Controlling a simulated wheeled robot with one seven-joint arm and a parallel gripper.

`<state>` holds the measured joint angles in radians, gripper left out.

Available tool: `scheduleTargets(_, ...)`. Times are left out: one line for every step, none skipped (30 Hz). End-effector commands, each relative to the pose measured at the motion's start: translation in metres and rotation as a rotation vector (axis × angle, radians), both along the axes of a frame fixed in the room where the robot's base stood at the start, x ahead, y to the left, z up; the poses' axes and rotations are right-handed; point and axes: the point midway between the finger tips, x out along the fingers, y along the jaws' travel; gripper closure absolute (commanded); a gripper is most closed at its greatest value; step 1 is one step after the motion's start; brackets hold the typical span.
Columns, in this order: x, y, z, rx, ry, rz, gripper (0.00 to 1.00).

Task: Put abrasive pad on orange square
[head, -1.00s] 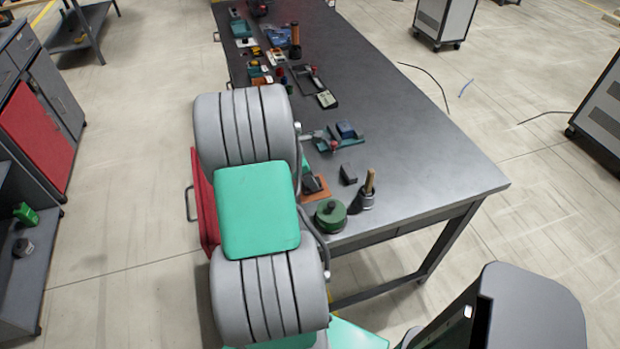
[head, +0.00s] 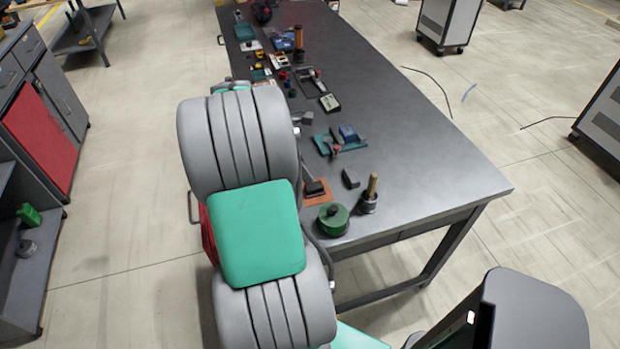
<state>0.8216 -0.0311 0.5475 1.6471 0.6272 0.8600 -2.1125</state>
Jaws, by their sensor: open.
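The orange square (head: 323,199) lies on the near left part of the dark bench, partly hidden by my arm. A dark block (head: 315,187) sits on it; it may be the abrasive pad, but I cannot be sure. A second dark grey block (head: 351,179) lies on the bench just right of the square, apart from it. My gripper (head: 304,118) is mostly hidden behind my arm. Only a small grey end shows, above and beyond the square, with nothing visibly held.
A green round container (head: 333,219) and a dark pot with a wooden handle (head: 369,196) stand near the square. A teal tray with a blue part (head: 340,141) lies beyond. More tools crowd the far bench (head: 430,150); its right side is clear.

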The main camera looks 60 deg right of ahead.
Motion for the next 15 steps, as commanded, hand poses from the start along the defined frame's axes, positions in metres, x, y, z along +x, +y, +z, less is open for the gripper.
scheduleTargets(0.004,0.003,0.012,-0.002,-0.002,0.002,0.52)
scheduleTargets(0.006,0.005,0.017,0.000,-0.002,0.002,0.52)
scheduleTargets(0.008,0.007,0.024,-0.002,-0.002,0.001,0.52)
scheduleTargets(0.008,0.008,0.028,-0.001,-0.001,0.001,0.52)
scheduleTargets(0.009,0.009,0.031,0.000,0.000,0.001,0.52)
scheduleTargets(0.010,0.010,0.034,0.001,0.000,0.001,0.52)
scheduleTargets(0.011,0.011,0.036,0.000,0.000,0.001,0.52)
scheduleTargets(0.011,0.011,0.037,0.000,0.000,0.000,0.52)
scheduleTargets(0.011,0.012,0.038,0.000,0.000,-0.001,0.52)
scheduleTargets(0.012,0.013,0.039,-0.001,-0.003,-0.002,0.52)
scheduleTargets(0.015,0.015,0.040,-0.004,-0.010,-0.003,0.52)
scheduleTargets(0.021,0.021,0.042,-0.012,-0.027,-0.011,0.52)
scheduleTargets(0.029,0.028,0.045,-0.021,-0.048,-0.021,0.52)
scheduleTargets(0.039,0.037,0.048,-0.032,-0.077,-0.035,0.52)
scheduleTargets(0.054,0.054,0.053,-0.046,-0.126,-0.061,0.52)
